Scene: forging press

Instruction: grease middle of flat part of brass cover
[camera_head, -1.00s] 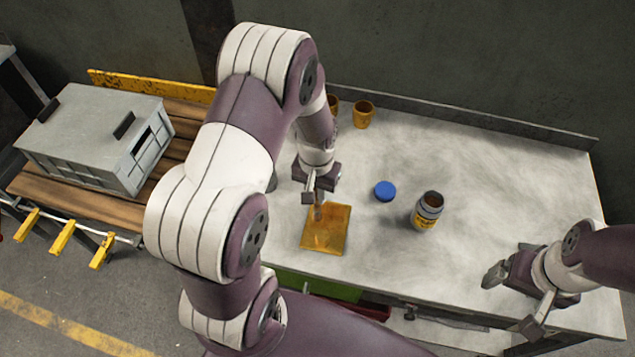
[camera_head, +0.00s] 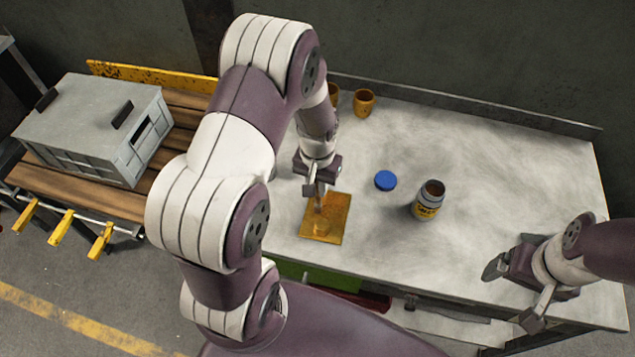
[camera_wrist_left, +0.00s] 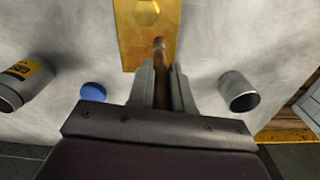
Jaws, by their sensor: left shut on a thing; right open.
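The brass cover (camera_head: 338,211), a yellow plate with a raised boss (camera_head: 322,227), lies on the grey table left of the jar. My left gripper (camera_head: 318,188) is over its far part, shut on a thin brown handle, probably a brush. In the left wrist view the handle (camera_wrist_left: 159,60) reaches from between the fingers to over the cover (camera_wrist_left: 130,45), beside the boss (camera_wrist_left: 146,13). Whether its tip touches the cover I cannot tell. The open jar (camera_head: 430,199) with a yellow label stands to the right. My right gripper (camera_head: 488,282) is open and empty at the right.
A blue lid (camera_head: 385,180) lies between cover and jar. A grey metal cup (camera_wrist_left: 238,91) shows in the left wrist view. A brass cup (camera_head: 364,103) stands at the table's back. A grey case (camera_head: 85,125) sits on a wooden bench at left. The table's right middle is clear.

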